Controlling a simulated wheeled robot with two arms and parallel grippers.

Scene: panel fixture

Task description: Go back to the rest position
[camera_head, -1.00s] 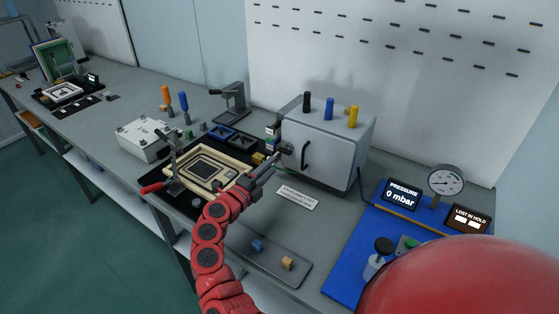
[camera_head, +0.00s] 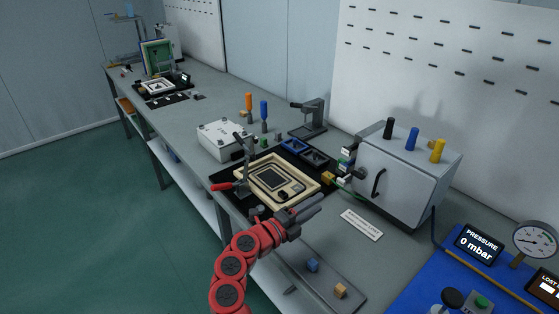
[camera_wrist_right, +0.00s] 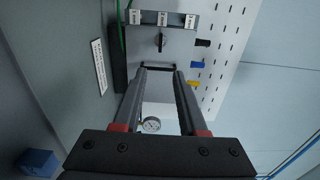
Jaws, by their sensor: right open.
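My right gripper (camera_head: 310,207) is held by the red arm above the near side of the bench, left of the grey cabinet (camera_head: 404,180). It is apart from the cabinet and in front of the cream panel frame (camera_head: 312,188). In the right wrist view the two jaws (camera_wrist_right: 160,72) are spread, with nothing between them. The cabinet face (camera_wrist_right: 142,42) with its dark handle shows beyond the fingertips. My left gripper is not in view.
A white label plate (camera_head: 362,224) lies on the bench. A tray (camera_head: 318,285) with a blue and a tan block is below the gripper. A blue mat (camera_head: 420,285) with pressure display and gauge is at right. Open floor (camera_head: 90,220) is at left.

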